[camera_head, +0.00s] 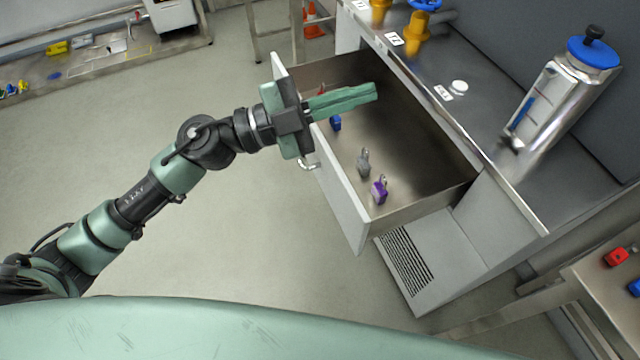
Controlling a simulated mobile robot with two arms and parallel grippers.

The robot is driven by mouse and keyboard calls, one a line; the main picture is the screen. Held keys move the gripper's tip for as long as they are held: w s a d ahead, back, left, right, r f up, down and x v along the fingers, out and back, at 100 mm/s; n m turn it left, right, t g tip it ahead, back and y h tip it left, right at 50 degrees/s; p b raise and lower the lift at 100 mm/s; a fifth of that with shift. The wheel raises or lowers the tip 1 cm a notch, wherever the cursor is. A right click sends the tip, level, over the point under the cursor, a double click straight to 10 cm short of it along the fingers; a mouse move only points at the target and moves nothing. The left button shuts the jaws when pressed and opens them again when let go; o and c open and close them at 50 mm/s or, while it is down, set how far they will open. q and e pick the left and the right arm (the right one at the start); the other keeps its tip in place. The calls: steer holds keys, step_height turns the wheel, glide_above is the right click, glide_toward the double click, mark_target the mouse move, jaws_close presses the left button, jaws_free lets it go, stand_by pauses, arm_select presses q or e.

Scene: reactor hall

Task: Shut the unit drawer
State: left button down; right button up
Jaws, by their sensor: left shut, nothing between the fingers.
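The unit drawer (415,150) stands pulled out from under the metal counter, its white front panel (343,205) facing the lower left. Inside lie a blue item (335,123), a grey item (363,162) and a purple item (379,190), near the front panel. A red item is partly hidden behind my gripper. My left gripper (374,92) is shut and empty. Its fingers reach over the far part of the open drawer, above the front panel's top edge. Whether it touches the panel cannot be told. A handle (308,164) shows on the panel's outer face. My right gripper is out of view.
The counter (480,130) above the drawer holds a silver flask with a blue lid (565,85), a white round cap (459,86) and yellow valve fittings (417,35). A side table (600,285) with red and blue items stands at lower right. The floor left of the drawer is clear.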

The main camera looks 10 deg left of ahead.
arm_select(q)
steer(key=s+a+f+m+g+y, duration=0.35)
steer(key=a+f+g+y, duration=0.55)
steer(key=a+f+y, duration=0.45)
steer(key=h, duration=0.2)
glide_toward(335, 200)
step_height(335, 200, down, 3)
steer(key=s, duration=0.3)
steer(key=w+d+p, duration=0.1)
steer(key=w+d, duration=0.1)
steer(key=shift+w+d+f+m+p, duration=0.25)
steer(key=shift+w+d+f+p, duration=0.05)
steer(key=shift+d+f+p, duration=0.05)
